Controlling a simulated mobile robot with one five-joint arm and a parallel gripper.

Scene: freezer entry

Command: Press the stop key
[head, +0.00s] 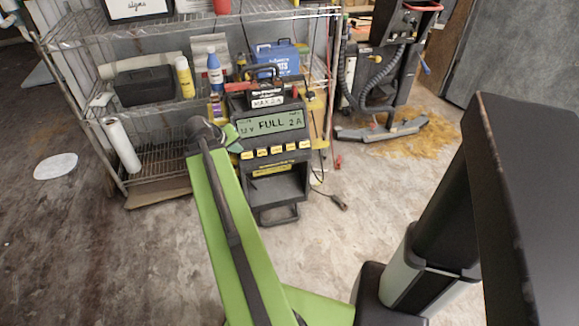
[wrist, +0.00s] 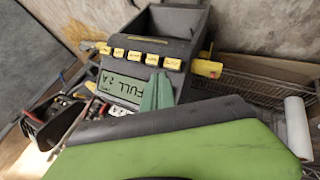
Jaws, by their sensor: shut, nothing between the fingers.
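A black battery charger (head: 275,180) stands in front of the wire shelf in the head view. Its display (head: 270,124) reads "FULL 2 A". A row of several yellow-labelled keys (head: 276,150) runs below the display; their lettering is too small to read, so I cannot tell which is the stop key. My gripper (head: 233,138) is shut and empty, at the display's left edge near the leftmost key. The charger (wrist: 178,22) appears upside down in the wrist view. There the green fingertips (wrist: 159,78) overlap the display side, close to the two rightmost keys (wrist: 162,62). Contact cannot be told.
The wire shelf (head: 155,112) behind holds a yellow bottle (head: 184,78), a blue bottle (head: 215,74) and a blue case (head: 277,58). A black machine (head: 392,60) stands at the back right.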

